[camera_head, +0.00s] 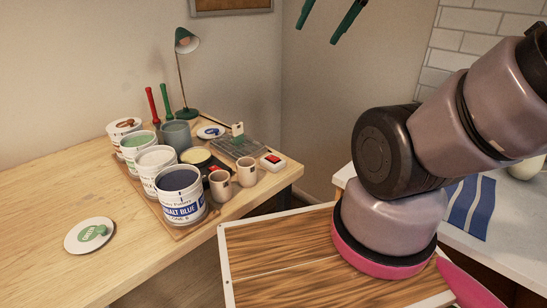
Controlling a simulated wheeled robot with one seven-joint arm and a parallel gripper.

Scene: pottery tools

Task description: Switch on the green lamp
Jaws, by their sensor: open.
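The green lamp (186,42) stands at the back of the wooden table, with a thin stem and a round green base. Its shade faces down and to the right; I cannot tell whether it is lit. A white box with a red button (272,161) lies near the table's right edge. A dark object with a red part (211,168) is partly hidden behind the mugs. I cannot tell which of these, if any, belongs to the lamp. My gripper (318,35) shows as two dark green fingers at the top edge, apart and empty, high and right of the lamp.
Several paint tubs, including a cobalt blue one (181,196), crowd a wooden board. Two small mugs (220,185) (246,171) stand beside them. Red (152,106) and green (167,103) upright handles stand left of the lamp. A lid with green paint (90,235) lies front left.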

